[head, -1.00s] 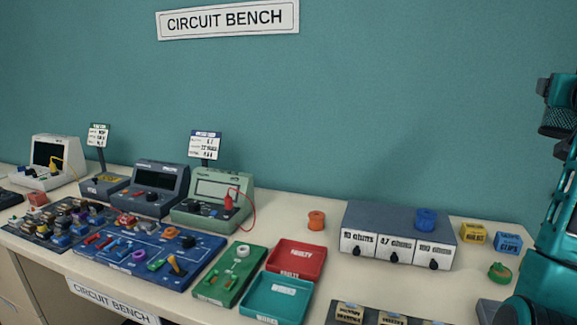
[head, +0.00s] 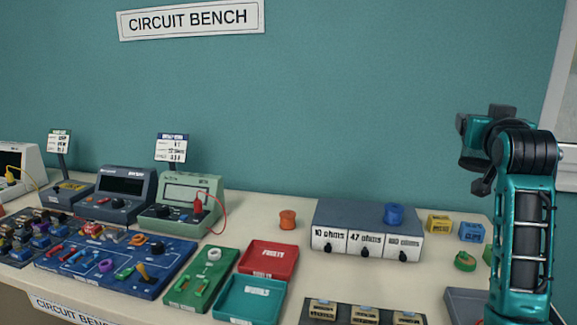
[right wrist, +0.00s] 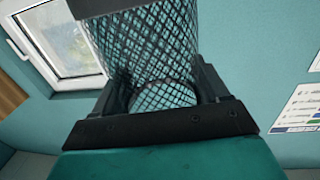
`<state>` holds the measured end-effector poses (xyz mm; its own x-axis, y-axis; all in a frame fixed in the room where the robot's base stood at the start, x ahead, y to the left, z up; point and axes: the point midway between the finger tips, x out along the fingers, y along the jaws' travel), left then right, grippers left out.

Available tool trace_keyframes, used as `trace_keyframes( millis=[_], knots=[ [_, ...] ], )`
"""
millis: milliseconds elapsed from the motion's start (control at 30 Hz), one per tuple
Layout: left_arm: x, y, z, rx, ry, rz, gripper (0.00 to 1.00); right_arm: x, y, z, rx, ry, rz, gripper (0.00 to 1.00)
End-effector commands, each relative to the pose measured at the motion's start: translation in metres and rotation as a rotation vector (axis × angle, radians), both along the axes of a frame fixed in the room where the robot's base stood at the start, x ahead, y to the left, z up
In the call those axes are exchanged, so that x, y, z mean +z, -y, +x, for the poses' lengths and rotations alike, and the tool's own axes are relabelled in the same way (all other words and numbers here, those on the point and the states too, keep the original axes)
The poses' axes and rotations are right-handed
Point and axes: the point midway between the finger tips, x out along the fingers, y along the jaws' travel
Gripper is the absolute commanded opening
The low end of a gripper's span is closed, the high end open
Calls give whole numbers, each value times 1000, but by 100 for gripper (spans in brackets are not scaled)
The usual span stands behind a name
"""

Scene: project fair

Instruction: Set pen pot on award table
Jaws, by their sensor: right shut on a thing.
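The pen pot (right wrist: 150,45) is a dark wire-mesh cup with a solid dark band, close up in the right wrist view. My right gripper (right wrist: 163,92) is shut on it, one finger on each side of the mesh. In the head view my right arm stands raised at the right, above the right end of the bench; the pot cannot be made out clearly there. I see no award table in either view. My left gripper is not in view.
The circuit bench (head: 230,216) runs along the teal wall. It carries meters, a blue circuit board (head: 115,268), a red tray (head: 270,259), a teal tray (head: 250,298) and a resistor drawer box (head: 366,229). The wrist view shows a window (right wrist: 65,40) and a wall notice (right wrist: 300,108).

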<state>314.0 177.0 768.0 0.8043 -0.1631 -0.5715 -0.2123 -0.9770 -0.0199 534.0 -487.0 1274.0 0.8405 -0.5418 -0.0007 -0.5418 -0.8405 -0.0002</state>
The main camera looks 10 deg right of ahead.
Motion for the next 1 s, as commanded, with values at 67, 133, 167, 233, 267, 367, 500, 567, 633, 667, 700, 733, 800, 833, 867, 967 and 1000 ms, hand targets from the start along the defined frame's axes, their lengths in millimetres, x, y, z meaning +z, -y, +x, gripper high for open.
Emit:
trace_keyframes(
  millis=[67,133,167,233,267,367,500,567,633,667,700,733,800,833,867,967,1000],
  knots=[
    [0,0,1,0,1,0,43,-29,-21,3,57,-9,-1,36],
    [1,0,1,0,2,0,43,-50,-38,4,108,-8,-2,36],
    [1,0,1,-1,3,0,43,-59,-45,4,130,-10,-3,36],
    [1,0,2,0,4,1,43,-79,-61,3,182,-9,-3,36],
    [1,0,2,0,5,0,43,-88,-68,3,205,-8,-2,36],
    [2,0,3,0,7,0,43,-117,-92,-2,283,-10,-1,36],
    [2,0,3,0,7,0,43,-156,-124,-14,396,-10,-1,36],
    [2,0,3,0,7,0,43,-173,-139,-21,447,-10,-1,36],
    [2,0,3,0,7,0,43,-193,-156,-31,509,-11,1,36],
    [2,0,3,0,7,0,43,-202,-164,-36,535,-11,1,36],
    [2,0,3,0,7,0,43,-213,-174,-43,570,-12,1,36],
    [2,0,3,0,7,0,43,-220,-181,-48,595,-12,2,36],
    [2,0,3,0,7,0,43,-236,-197,-61,652,-10,3,36],
    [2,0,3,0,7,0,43,-242,-203,-66,674,-9,3,36],
    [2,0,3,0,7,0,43,-248,-209,-71,695,-8,4,36],
    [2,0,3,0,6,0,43,-265,-227,-88,758,-5,4,36],
    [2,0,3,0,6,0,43,-270,-234,-95,780,-5,4,36]
  ],
)
